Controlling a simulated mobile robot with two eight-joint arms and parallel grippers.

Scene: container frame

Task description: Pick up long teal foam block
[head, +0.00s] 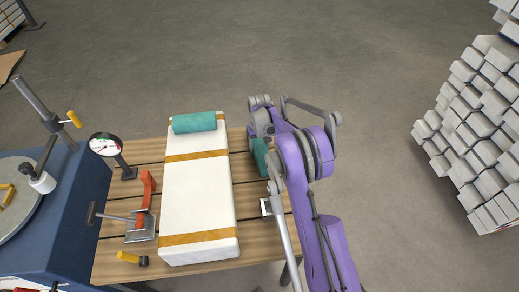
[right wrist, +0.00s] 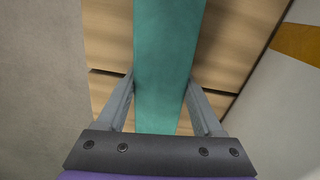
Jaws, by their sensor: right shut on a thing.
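A long teal foam block (right wrist: 165,75) fills the middle of the right wrist view, between the two grey fingers of my right gripper (right wrist: 160,105). The gripper is shut on it. In the head view only part of this block (head: 261,157) shows, beside my purple right arm, over the right part of the wooden table (head: 140,258). My right gripper and arm hide the rest. Another teal piece (head: 194,122) lies on the far end of the white wrapped block. My left gripper is not in view.
The long white block with ochre bands (head: 197,195) lies on the table just left of my right gripper. A dial gauge (head: 105,146), a red-handled clamp (head: 145,200) and a yellow-handled tool (head: 130,258) are at left. Stacked pale blocks (head: 480,130) stand far right.

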